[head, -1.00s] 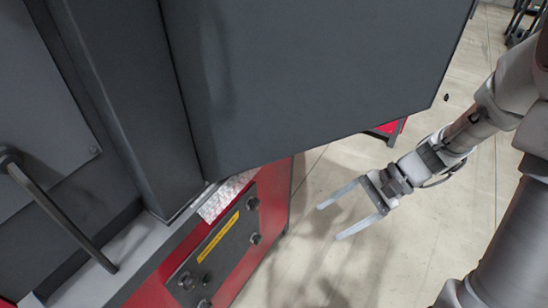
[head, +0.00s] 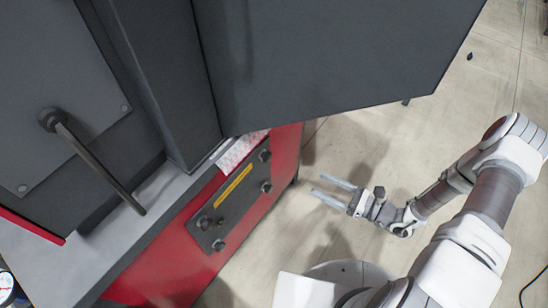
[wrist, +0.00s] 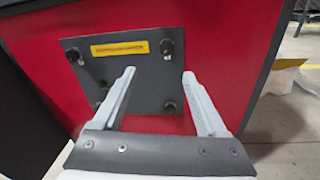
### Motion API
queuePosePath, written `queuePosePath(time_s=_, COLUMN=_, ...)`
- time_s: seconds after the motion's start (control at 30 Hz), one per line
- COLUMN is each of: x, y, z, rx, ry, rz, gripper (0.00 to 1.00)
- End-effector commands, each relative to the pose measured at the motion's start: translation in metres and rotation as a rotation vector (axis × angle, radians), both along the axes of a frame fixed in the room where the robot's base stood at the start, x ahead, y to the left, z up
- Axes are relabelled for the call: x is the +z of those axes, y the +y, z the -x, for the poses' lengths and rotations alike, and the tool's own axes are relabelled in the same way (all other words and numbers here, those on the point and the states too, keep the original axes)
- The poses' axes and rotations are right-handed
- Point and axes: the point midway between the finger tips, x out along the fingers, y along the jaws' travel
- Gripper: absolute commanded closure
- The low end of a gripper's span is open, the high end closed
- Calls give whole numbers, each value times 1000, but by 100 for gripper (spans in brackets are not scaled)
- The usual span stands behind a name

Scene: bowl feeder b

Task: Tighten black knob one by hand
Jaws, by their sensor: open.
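A dark panel (head: 236,210) with a yellow label (head: 233,187) is fixed to the red side of the machine. Black knobs sit at its corners: upper right (head: 264,156), lower right (head: 266,187), upper left (head: 203,222) and lower left (head: 218,245). Which one is knob one, I cannot tell. My gripper (head: 318,186) is open and empty, apart from the panel and to its right, fingers pointing at it. In the wrist view, the panel (wrist: 140,85) lies beyond the open fingers (wrist: 158,73). One right-hand knob (wrist: 170,107) shows between them; another (wrist: 166,47) shows above the tips.
A large dark grey housing (head: 320,60) overhangs above the panel and reaches to the right. A black lever (head: 100,165) sticks out at the left over a grey ledge (head: 110,240). The pale floor (head: 350,150) beside the red cabinet is clear around my gripper.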

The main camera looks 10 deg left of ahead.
Motion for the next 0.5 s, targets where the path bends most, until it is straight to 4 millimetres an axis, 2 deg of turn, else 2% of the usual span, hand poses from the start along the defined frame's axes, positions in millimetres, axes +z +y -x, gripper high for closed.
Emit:
queuePosePath(time_s=0.1, x=-11, y=2, z=3, rx=-61, ry=46, rz=-38, gripper=25)
queuePosePath(time_s=0.3, x=-20, y=6, z=1, rx=-97, ry=71, rz=-56, gripper=25)
queuePosePath(time_s=0.5, x=-20, y=34, z=-9, rx=-92, ry=71, rz=-57, gripper=25)
